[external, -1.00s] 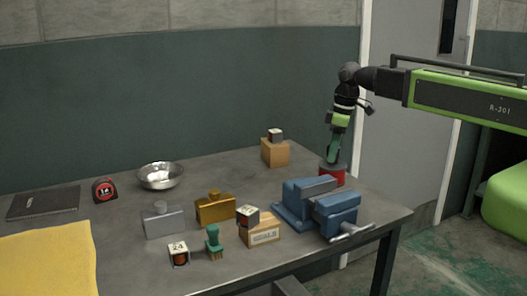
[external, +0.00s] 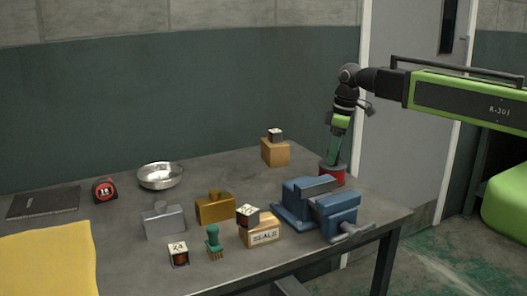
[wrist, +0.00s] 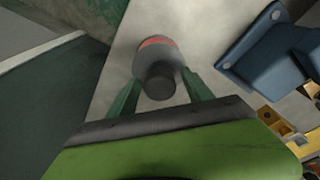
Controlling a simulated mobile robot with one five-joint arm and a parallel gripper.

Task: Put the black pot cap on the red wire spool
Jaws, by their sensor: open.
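The red wire spool (external: 333,175) stands on the table's far right part, behind the blue vise. Its red band (wrist: 157,42) also shows in the wrist view. The black pot cap (wrist: 160,82) looks like a dark round piece on top of the spool, between my fingers; the exact contact beneath it is hidden. My gripper (external: 334,157) points down over the spool. In the wrist view my gripper (wrist: 161,79) is open, with one green finger on each side of the cap.
The blue vise (external: 320,207) stands close in front of the spool. A cardboard box (external: 275,153) with a small cube on it is to the left. Several blocks, a brush (external: 213,243) and a metal bowl (external: 160,175) stand further left. The table's right edge is near.

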